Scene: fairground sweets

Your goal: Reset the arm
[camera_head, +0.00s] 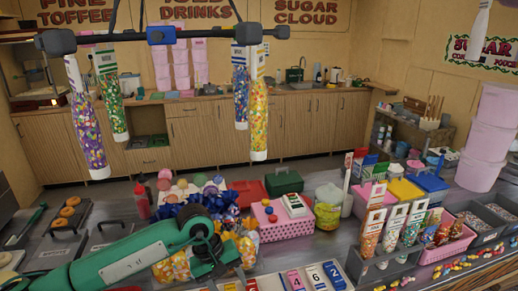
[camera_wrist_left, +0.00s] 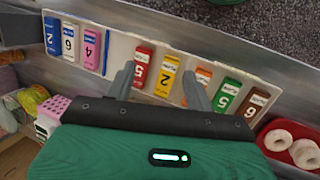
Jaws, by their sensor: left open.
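My left arm (camera_head: 140,250), green with dark joints, reaches in from the left in the head view, low over the counter. Its gripper is hard to make out there. In the left wrist view my left gripper (camera_wrist_left: 158,72) has two grey fingers spread apart with nothing between them. It is over a pale strip (camera_wrist_left: 118,50) of coloured number tiles. A red tile (camera_wrist_left: 142,68) and a yellow tile (camera_wrist_left: 166,76) show between and beyond the fingers. The right finger partly covers the orange tile (camera_wrist_left: 203,76). I cannot tell whether the fingers touch the strip. My right gripper is in neither view.
Pink 4 (camera_head: 295,281), white 6 and blue 2 (camera_head: 334,275) tiles lie at the front. A pink dotted box (camera_head: 285,229), a bottle rack (camera_head: 385,262) and jars crowd the counter. Sweet-filled tubes (camera_head: 86,130) hang from a bar above. A red tray (camera_wrist_left: 270,130) holds rings.

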